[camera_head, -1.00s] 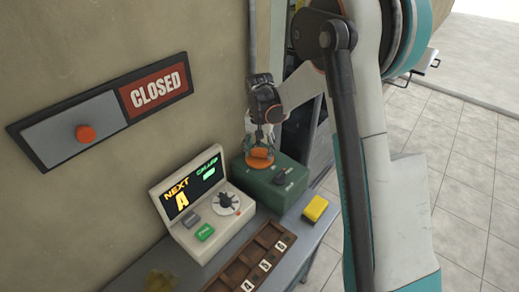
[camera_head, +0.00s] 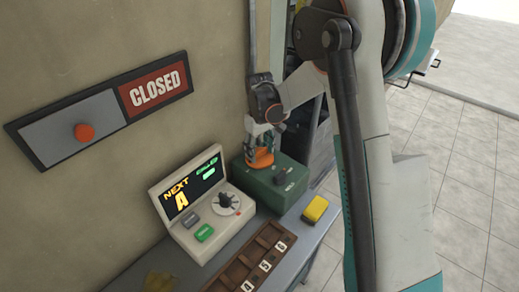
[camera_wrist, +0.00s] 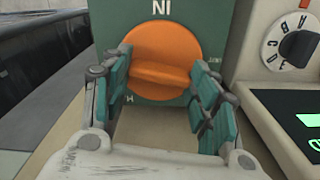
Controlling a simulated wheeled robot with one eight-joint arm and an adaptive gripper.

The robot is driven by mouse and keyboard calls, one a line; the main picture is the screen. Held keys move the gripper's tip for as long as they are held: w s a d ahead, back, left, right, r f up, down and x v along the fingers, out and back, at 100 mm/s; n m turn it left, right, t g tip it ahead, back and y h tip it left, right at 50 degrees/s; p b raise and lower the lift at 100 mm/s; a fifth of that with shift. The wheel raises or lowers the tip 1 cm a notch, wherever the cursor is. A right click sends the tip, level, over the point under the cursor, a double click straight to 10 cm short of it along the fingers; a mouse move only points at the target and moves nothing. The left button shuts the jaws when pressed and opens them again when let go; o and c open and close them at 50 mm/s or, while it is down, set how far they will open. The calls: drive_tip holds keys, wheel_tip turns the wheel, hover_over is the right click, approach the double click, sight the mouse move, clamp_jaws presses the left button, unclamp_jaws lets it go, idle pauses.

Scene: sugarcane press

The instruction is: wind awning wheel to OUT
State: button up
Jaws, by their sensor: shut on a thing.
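The awning wheel is an orange round knob with a raised grip bar (camera_wrist: 160,65) on top of a green box (camera_head: 272,187). It also shows in the head view (camera_head: 261,160) under my gripper. My gripper (camera_head: 260,146) points down at the wheel. In the wrist view its teal-padded fingers (camera_wrist: 160,88) stand on both sides of the wheel, shut on it. The label "IN" reads upside down beyond the wheel. Other small lettering by the rim is too small to read, and no "OUT" mark is clear.
A grey console (camera_head: 205,212) with a lit screen, dial and buttons stands left of the box. A yellow block (camera_head: 315,209) and a brown slotted tray (camera_head: 250,257) lie near the counter's front. A CLOSED sign (camera_head: 153,88) hangs on the wall.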

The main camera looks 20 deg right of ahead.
sight(260, 150)
drive_tip(key=shift+n, duration=1.1)
drive_tip(key=o, duration=1.1)
drive_tip(key=shift+c, duration=0.2)
wheel_tip(260, 150, up, 12)
